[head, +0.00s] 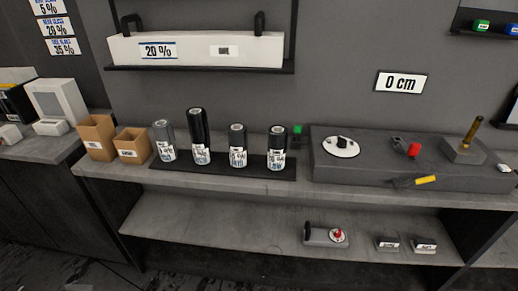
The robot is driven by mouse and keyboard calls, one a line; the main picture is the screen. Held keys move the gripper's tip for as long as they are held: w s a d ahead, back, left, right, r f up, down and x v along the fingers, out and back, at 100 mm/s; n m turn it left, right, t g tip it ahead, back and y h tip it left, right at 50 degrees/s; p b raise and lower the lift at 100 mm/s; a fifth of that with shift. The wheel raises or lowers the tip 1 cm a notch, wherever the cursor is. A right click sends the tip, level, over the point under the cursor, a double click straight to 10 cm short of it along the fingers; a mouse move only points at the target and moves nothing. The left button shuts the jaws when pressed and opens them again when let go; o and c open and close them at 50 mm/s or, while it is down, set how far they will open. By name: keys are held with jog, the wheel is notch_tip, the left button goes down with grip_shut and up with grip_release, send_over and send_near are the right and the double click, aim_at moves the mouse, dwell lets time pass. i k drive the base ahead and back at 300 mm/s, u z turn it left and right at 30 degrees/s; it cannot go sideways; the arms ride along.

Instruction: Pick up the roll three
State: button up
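Several dark rolls stand upright on or by a black mat (217,168) on the grey counter, each with a white and blue label too small to read fully. From left to right they are a grey roll (163,135), a taller black roll (198,130), a shorter dark roll (237,138) and another dark roll (277,140). No mark I can read says which is roll three; the third from the left is the shorter dark one. The rolls stand apart from one another. My gripper is not in view.
Two open cardboard boxes (97,138) stand left of the rolls. A raised grey block (390,172) with tools on it is to the right. A shelf with a long white box (196,50) hangs above. The lower shelf (220,225) is mostly clear.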

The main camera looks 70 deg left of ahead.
aim_at(277, 135)
jog(key=u, duration=0.15)
jog(key=k, duration=0.75)
jog(key=u, duration=1.85)
jog(key=i, duration=0.5)
